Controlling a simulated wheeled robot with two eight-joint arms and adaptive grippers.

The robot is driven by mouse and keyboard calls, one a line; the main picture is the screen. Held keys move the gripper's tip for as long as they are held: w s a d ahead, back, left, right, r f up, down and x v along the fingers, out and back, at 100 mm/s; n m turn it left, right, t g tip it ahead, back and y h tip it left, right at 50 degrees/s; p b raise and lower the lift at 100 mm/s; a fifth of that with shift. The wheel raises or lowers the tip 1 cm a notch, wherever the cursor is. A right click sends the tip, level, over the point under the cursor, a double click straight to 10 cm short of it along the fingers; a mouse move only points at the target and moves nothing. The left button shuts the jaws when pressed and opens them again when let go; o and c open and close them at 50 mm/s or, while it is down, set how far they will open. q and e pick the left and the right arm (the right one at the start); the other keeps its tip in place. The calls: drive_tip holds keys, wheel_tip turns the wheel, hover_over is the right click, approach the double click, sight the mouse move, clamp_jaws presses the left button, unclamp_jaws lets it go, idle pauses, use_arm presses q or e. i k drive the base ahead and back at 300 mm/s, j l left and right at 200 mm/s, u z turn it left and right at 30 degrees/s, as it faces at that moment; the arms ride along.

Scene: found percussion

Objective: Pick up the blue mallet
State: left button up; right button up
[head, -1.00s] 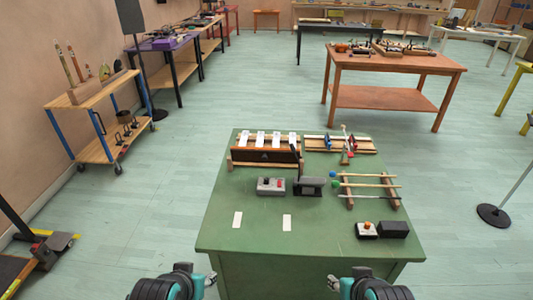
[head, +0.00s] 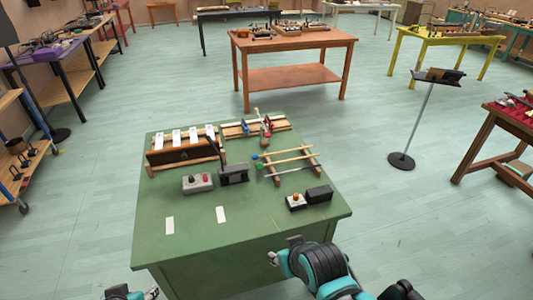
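The blue mallet (head: 256,157) lies on a wooden rack (head: 273,173) at the right side of the green table. Its small blue head sticks out at the left end, and its pale shaft runs to the right. A second mallet with a green head (head: 259,166) lies just in front of it. My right gripper (head: 274,258) is low at the table's front edge, well short of the rack and touching nothing. My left gripper (head: 152,293) is only partly in view at the bottom left, away from the mallets. Both are too small to tell open from shut.
The green table (head: 185,235) also carries a bar instrument (head: 185,153), a grey button box (head: 198,183), a dark stand (head: 233,175), two white cards and two small boxes (head: 318,194). A music stand (head: 402,160) is to the right. The table's front is mostly clear.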

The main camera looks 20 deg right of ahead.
sight(255, 157)
drive_tip(key=i+z, duration=0.2)
drive_tip(key=i, duration=1.1)
